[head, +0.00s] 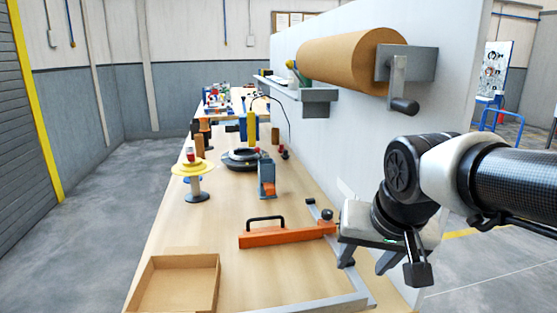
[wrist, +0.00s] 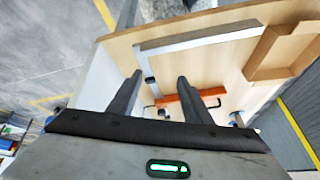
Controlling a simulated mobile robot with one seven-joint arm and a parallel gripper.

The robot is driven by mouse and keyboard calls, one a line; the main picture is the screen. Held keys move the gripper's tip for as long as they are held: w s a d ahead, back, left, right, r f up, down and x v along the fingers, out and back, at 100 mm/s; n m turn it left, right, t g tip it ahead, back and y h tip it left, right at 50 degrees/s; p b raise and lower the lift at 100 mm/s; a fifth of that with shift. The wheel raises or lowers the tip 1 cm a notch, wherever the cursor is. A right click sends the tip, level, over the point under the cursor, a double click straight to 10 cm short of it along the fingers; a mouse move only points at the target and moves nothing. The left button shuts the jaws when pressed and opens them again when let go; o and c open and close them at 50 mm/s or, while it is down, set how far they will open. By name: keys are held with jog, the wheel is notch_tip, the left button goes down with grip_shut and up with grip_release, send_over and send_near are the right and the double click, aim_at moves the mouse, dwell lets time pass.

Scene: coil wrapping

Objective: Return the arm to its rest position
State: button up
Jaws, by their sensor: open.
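My gripper (head: 368,262) is at the right front of the workbench, in the air by the bench's right edge, with its fingers pointing down. In the wrist view my gripper (wrist: 158,82) shows two fingers spread apart with nothing between them. The workbench (head: 160,240) runs away from me along a white wall panel. My arm reaches in from the right side of the head view. The height of the fingers over the bench is hard to tell.
An orange tool with a black handle (head: 285,236) lies left of my gripper. A cardboard tray (head: 217,285) sits at the front left. A metal frame (head: 335,304) lies along the front. A brown paper roll (head: 345,62) hangs on the wall panel (head: 455,40). Open floor (head: 95,220) lies left.

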jog(key=s+f+n, duration=0.2)
jog(key=s, duration=0.8)
notch_tip(320, 180, up, 24)
jog(key=p, duration=2.3)
jog(key=shift+a+f, duration=0.25)
jog(key=shift+a, duration=0.15)
